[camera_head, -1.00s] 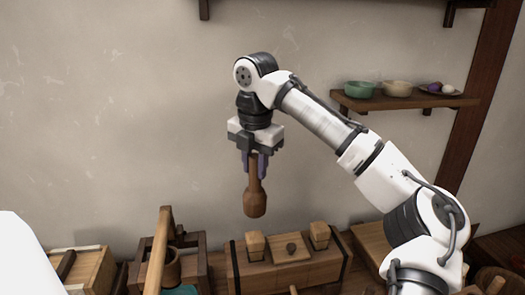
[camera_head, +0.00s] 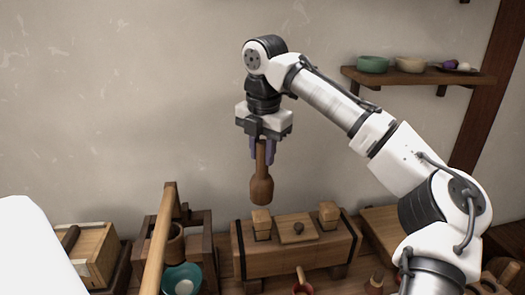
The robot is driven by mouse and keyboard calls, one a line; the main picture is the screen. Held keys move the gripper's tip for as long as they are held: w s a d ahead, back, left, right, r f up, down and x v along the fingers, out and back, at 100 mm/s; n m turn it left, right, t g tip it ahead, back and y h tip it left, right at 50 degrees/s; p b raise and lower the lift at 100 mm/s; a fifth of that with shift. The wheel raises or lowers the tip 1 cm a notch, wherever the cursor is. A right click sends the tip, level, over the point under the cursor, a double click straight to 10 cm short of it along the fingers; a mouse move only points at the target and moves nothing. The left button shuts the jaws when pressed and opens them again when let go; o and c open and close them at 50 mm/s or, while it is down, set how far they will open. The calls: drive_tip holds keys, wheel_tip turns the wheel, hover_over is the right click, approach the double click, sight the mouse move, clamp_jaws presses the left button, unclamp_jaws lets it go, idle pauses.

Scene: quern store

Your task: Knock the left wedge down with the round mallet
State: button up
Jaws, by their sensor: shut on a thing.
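My gripper (camera_head: 263,151) is shut on the handle of the round wooden mallet (camera_head: 262,189), which hangs upright with its round head down. The left wedge (camera_head: 261,222) is a pale wooden block standing up from the left end of the wooden press (camera_head: 290,262). The mallet head appears right over the left wedge, with a very thin gap between them in this view. The right wedge (camera_head: 328,214) stands up at the right end. A flat wooden piece with a dark knob (camera_head: 297,229) sits between the wedges.
Left of the press are a wooden frame with a long beam (camera_head: 156,245), a teal bowl (camera_head: 181,279) and a wooden box (camera_head: 88,250). A wall shelf (camera_head: 418,76) with bowls is at upper right. Small handled items stand in front.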

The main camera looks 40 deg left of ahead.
sight(262, 178)
wheel_tip(262, 178, down, 5)
drive_tip(key=shift+s+f+b, duration=0.1)
drive_tip(key=shift+f+b, duration=0.1)
drive_tip(key=shift+b, duration=0.65)
drive_tip(key=shift+w+f, duration=0.1)
drive_tip(key=shift+w, duration=0.1)
clamp_jaws()
drive_tip(key=shift+s, duration=0.15)
wheel_tip(262, 178, up, 4)
drive_tip(key=p, duration=0.5)
